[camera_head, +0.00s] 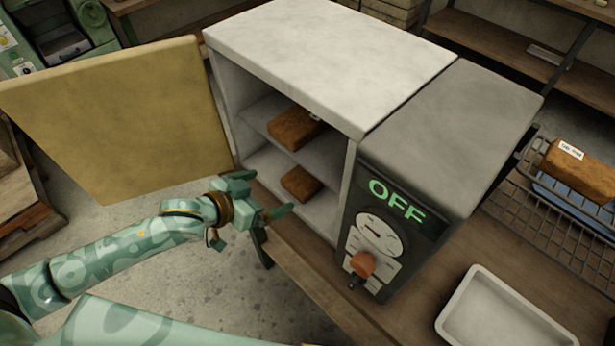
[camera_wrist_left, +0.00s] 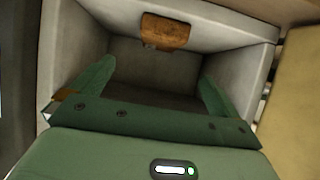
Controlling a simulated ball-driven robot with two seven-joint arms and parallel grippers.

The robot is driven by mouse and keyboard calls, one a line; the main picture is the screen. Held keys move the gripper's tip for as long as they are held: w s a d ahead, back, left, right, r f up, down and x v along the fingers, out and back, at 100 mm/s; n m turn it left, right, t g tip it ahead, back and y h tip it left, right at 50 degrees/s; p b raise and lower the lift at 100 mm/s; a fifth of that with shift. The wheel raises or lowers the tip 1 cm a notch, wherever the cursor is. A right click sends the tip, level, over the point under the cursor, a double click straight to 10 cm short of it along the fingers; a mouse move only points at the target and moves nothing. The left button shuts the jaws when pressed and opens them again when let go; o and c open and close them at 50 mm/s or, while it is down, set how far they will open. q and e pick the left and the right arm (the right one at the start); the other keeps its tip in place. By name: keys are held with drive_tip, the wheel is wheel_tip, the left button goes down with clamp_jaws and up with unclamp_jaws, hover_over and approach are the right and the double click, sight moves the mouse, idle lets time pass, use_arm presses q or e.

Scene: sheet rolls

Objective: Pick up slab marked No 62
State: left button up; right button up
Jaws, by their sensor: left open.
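An open cabinet (camera_head: 280,55) holds one brown slab on its upper shelf (camera_head: 294,128) and another brown slab on its lower level (camera_head: 301,183). The upper slab shows a small pale mark at its far end. A third brown slab (camera_head: 583,172) lies on a wire rack at right and bears a white label too small to read. My left gripper (camera_head: 262,200) is open and empty at the cabinet's opening, near the lower level. In the left wrist view its spread fingers (camera_wrist_left: 155,88) face into a compartment with a brown slab (camera_wrist_left: 165,32); no number is legible. My right gripper is out of view.
The cabinet door (camera_head: 120,115) stands wide open at left. A dark control box (camera_head: 430,150) reading OFF, with a dial and orange knob (camera_head: 362,264), adjoins the cabinet. A wire rack (camera_head: 545,225) and a white tray (camera_head: 500,315) are on the wooden bench at right.

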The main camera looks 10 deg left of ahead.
use_arm(q)
drive_tip(key=b, duration=0.3)
approach(307, 175)
drive_tip(key=x, duration=0.4)
drive_tip(key=shift+d+f, duration=0.2)
drive_tip(key=shift+f, duration=0.2)
drive_tip(key=shift+w+d+f, duration=0.25)
drive_tip(key=shift+w+d, duration=0.1)
drive_tip(key=shift+w, duration=0.15)
drive_tip(key=b+x, duration=0.2)
drive_tip(key=x, duration=0.2)
drive_tip(key=shift+w+a, duration=0.15)
drive_tip(key=shift+w, duration=0.15)
drive_tip(key=shift+r, duration=0.1)
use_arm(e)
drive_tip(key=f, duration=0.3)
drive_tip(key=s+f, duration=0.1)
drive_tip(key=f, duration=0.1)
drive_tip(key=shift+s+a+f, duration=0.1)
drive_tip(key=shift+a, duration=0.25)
use_arm(q)
drive_tip(key=c, duration=1.3)
